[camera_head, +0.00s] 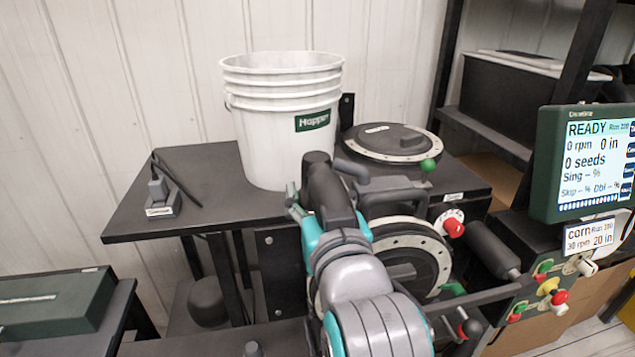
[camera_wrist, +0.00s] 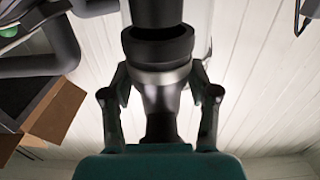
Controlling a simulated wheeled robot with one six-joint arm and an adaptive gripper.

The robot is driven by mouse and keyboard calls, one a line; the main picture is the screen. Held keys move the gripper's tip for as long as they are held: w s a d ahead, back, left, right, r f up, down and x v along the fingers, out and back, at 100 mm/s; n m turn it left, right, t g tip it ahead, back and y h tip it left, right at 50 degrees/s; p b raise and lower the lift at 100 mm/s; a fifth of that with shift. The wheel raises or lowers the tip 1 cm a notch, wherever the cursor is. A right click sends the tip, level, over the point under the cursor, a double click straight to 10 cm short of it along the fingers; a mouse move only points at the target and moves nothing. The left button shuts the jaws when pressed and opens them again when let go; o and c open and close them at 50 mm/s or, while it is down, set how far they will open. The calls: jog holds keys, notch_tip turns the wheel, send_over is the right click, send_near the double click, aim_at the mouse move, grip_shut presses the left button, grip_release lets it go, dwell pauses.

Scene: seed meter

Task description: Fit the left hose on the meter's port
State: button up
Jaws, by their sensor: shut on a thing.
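My gripper (camera_wrist: 160,78) is shut on a dark hose end (camera_wrist: 158,48) with a wide black cuff and a grey band below it. A dark round tube (camera_wrist: 155,12), which looks like the port, is in line with the cuff at the top of the wrist view. The cuff's mouth meets or overlaps the tube's end; I cannot tell whether it is pushed on. In the head view, my gripper and the held hose are partly hidden by my arm, in front of the meter (camera_head: 430,262) with its round black disc. Grey pipes (camera_head: 385,185) run above that disc.
A white hopper bucket (camera_head: 285,130) stands on the black table (camera_head: 150,215). Another round disc (camera_head: 390,142) lies behind. A red knob (camera_head: 454,228) and a dark cylinder (camera_head: 492,250) are right of the meter. A display (camera_head: 590,165) reads READY. The table's left part is mostly clear.

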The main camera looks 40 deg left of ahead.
jog(key=shift+f, duration=1.55)
jog(key=shift+s+d+f, duration=0.1)
jog(key=shift+f, duration=0.4)
dwell(0.4)
jog(key=o, duration=1.4)
jog(key=shift+o, duration=0.2)
jog(key=shift+f, duration=0.1)
jog(key=v, duration=0.7)
jog(key=shift+s+d, duration=0.15)
jog(key=shift+s, duration=0.05)
